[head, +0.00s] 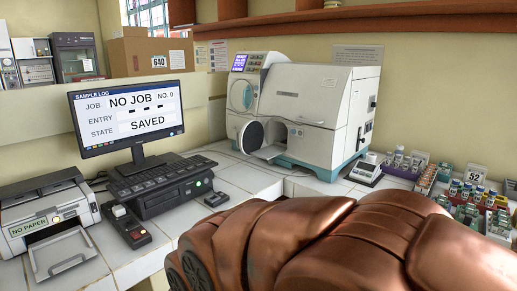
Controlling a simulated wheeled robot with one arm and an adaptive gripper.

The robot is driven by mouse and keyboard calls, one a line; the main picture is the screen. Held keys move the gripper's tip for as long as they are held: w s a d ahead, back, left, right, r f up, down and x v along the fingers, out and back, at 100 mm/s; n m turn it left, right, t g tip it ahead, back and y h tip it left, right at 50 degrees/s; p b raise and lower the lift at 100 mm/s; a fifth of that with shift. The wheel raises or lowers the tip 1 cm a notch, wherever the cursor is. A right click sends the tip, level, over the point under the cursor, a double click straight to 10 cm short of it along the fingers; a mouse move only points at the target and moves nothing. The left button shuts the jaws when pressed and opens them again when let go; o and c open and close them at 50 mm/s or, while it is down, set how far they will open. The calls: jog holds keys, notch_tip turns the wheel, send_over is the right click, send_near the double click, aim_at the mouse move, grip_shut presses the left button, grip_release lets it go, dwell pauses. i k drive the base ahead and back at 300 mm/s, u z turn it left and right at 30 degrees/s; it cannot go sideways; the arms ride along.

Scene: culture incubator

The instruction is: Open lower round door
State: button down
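The white and teal incubator (313,113) stands on the tiled counter against the back wall. Its upper round door (241,95) lies flat against the front face and looks closed. The lower round door (251,138) is a dark disc with a pale rim below it. It appears swung outward at an angle from the front, with a pale opening beside it on the right. My copper-coloured arm fills the lower middle and right foreground, in front of the incubator. My gripper cannot be made out in this view.
A monitor (127,113) reading "NO JOB" and "SAVED", a black console (160,185) and a printer (45,215) stand at left. A small scale (367,170) and racks of vials (470,198) stand at right. Clear tiles (235,178) lie before the incubator.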

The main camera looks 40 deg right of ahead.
aim_at(250, 140)
jog(key=u, duration=0.1)
jog(key=i, duration=1.15)
jog(key=z, duration=0.55)
